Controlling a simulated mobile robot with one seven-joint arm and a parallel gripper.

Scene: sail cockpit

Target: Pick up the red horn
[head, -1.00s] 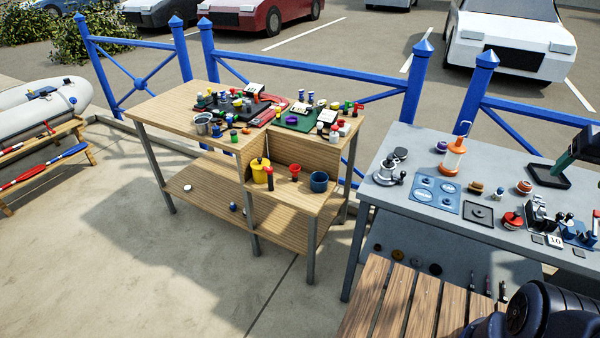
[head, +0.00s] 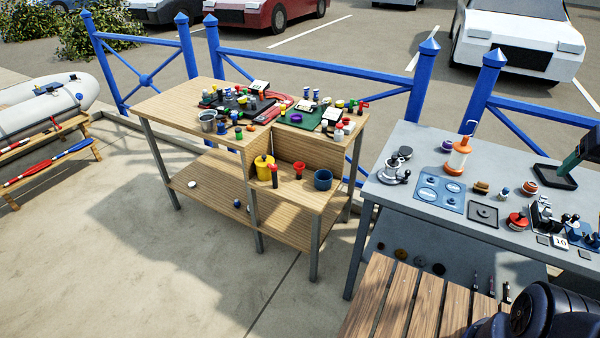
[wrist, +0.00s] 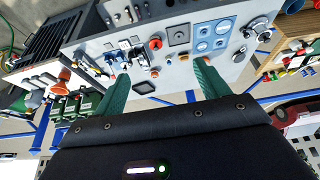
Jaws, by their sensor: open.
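I cannot tell for certain which red thing is the red horn. A red-topped round piece (head: 517,222) sits on the grey table. In the wrist view, an orange-red cone-shaped piece (wrist: 64,74) shows at the left. My gripper (wrist: 161,80) shows two green fingers spread wide, with nothing between them, facing the grey table. No red piece is touched.
The grey table (head: 405,210) carries a winch, an orange lantern (head: 459,156), a blue plate and small parts. The wooden bench (head: 160,103) has a crowded top and a yellow pot (head: 264,168). A slatted wooden seat (head: 395,310) is close in front. Open paving lies front left.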

